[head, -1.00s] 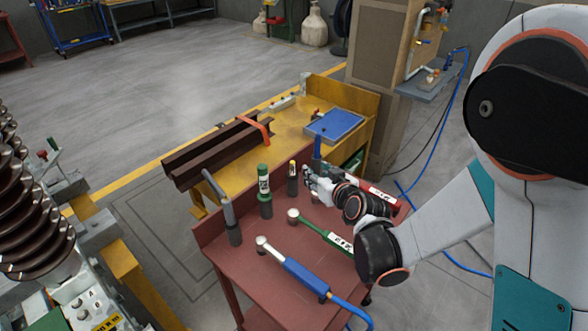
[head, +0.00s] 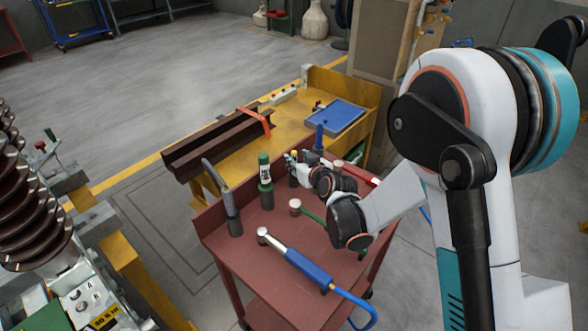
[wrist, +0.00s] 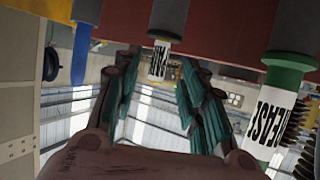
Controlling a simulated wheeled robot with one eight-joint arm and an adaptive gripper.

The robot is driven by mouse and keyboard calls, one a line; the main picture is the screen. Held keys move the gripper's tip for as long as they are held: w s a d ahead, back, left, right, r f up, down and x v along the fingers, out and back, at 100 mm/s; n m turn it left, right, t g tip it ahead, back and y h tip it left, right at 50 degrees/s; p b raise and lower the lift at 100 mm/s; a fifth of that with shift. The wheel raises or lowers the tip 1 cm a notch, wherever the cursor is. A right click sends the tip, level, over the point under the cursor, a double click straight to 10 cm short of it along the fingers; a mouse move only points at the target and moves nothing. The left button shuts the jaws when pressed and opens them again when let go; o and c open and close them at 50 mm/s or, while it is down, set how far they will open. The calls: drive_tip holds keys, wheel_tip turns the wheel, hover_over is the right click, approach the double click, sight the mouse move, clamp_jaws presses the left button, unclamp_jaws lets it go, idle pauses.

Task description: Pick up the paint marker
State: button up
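The paint marker (wrist: 160,62) has a white label with black lettering and a yellow band. It stands in a dark holder (wrist: 168,20), hanging from the top of the upside-down wrist view. In the head view the marker's yellow top (head: 293,154) shows on the red cart, partly hidden by my gripper (head: 297,162). My gripper's teal-padded fingers (wrist: 158,100) are open and apart. The marker shows between them near the fingertips, and I cannot tell whether either finger touches it. Nothing is held.
A green-topped grease tube (head: 265,168) stands close left of the marker in the head view. The red cart (head: 280,230) also holds a grey-handled tool (head: 224,195) and a blue-handled tool (head: 305,268). A yellow bench (head: 285,135) with brown beams stands behind.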

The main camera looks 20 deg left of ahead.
sight(295, 158)
drive_tip(key=b+x, duration=0.1)
drive_tip(key=x, duration=0.3)
drive_tip(key=shift+w+f+b, duration=0.15)
drive_tip(key=shift+w+b, duration=0.1)
drive_tip(key=shift+b, duration=0.05)
drive_tip(key=shift+s, duration=0.1)
clamp_jaws()
